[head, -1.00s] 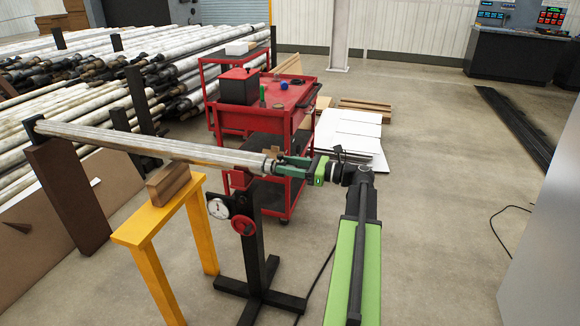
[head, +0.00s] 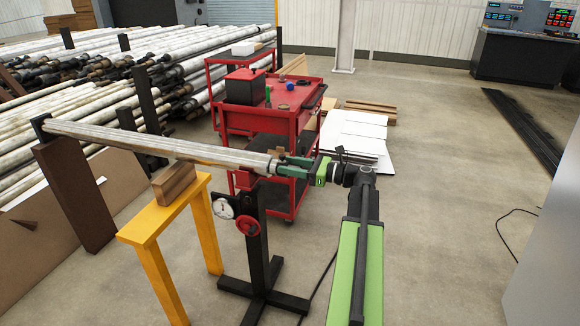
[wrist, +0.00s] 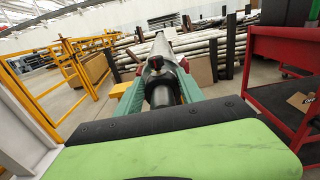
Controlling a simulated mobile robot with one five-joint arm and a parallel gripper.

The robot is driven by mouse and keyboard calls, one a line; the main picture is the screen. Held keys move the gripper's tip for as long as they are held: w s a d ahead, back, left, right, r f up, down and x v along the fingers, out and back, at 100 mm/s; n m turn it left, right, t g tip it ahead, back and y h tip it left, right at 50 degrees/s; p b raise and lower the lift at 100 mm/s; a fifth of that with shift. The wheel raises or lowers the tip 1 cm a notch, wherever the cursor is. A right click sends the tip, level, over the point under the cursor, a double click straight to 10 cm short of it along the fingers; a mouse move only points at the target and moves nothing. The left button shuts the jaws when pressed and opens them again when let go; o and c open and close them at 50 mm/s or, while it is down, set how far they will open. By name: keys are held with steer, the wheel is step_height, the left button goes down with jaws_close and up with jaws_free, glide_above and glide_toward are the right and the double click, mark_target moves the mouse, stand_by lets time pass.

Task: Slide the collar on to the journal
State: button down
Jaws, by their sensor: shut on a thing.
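The long pale roller (head: 160,143) lies along a line from a brown post at the left to a black stand. Its journal end (head: 272,165) points at my gripper (head: 291,166); the roller also shows straight ahead in the wrist view (wrist: 160,47). In the wrist view, my green fingers (wrist: 161,88) are closed on a dark round collar (wrist: 162,96). The collar is in line with the roller's end and very close to it. I cannot tell whether it is around the journal. In the head view the fingers mostly hide it.
A yellow trestle (head: 165,207) with a wooden block (head: 174,184) stands beneath the roller. The black stand (head: 256,240) carries a dial gauge and red knob. A red cart (head: 265,140) stands behind. Floor at the right is open.

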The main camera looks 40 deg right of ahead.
steer(key=c, duration=0.6)
jaws_free()
steer(key=shift+c, duration=0.2)
steer(key=v, duration=1.7)
steer(key=shift+s, duration=0.15)
